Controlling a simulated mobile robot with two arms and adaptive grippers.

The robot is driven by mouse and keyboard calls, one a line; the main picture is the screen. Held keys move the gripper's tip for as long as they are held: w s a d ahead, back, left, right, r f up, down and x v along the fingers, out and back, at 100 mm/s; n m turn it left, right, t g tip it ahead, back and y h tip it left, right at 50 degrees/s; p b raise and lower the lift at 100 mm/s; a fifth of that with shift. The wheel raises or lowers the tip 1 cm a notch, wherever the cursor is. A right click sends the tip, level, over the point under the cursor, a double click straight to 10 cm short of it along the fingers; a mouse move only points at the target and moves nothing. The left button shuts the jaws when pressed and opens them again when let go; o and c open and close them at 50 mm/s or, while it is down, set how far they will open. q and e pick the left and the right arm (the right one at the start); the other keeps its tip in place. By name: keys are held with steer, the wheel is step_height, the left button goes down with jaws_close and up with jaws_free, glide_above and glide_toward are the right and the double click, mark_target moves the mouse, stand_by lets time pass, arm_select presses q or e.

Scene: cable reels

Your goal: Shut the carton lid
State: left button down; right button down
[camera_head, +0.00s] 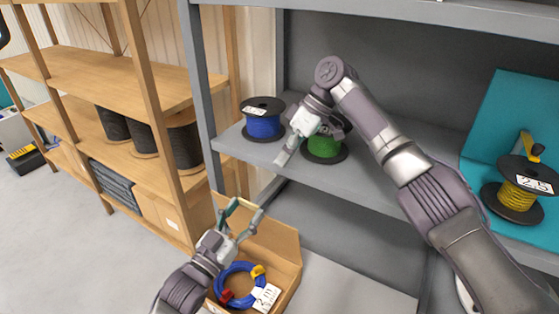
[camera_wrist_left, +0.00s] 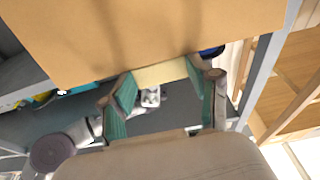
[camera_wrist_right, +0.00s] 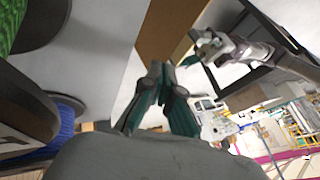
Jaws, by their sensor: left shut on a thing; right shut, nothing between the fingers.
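The brown carton (camera_head: 290,283) stands low at the bottom middle, with a blue cable coil (camera_head: 228,274) and a white label inside. Its lid (camera_head: 277,234) stands raised at the back and fills the top of the left wrist view (camera_wrist_left: 150,35). My left gripper (camera_head: 240,210) is at the lid's upper edge, shut on a pale yellow tab (camera_wrist_left: 160,72) of the lid. My right gripper (camera_head: 284,158) is shut and empty, at the shelf's front edge beside the green reel (camera_head: 324,146). The lid also shows in the right wrist view (camera_wrist_right: 168,28).
A grey shelf (camera_head: 375,181) above the carton bears the green reel, a blue reel (camera_head: 263,120) and a yellow reel (camera_head: 515,190) by a teal panel. A wooden rack (camera_head: 95,75) with black reels stands left.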

mark_target(250, 208)
steer(key=shift+s+a+f, duration=0.7)
steer(key=shift+a+f, duration=0.35)
steer(key=shift+f, duration=0.15)
steer(key=shift+s+a+f, duration=0.65)
steer(key=shift+a+f, duration=0.35)
steer(key=shift+f, duration=0.15)
steer(key=shift+s+a+f, duration=0.7)
steer(key=shift+a+f, duration=0.35)
steer(key=shift+f, duration=0.15)
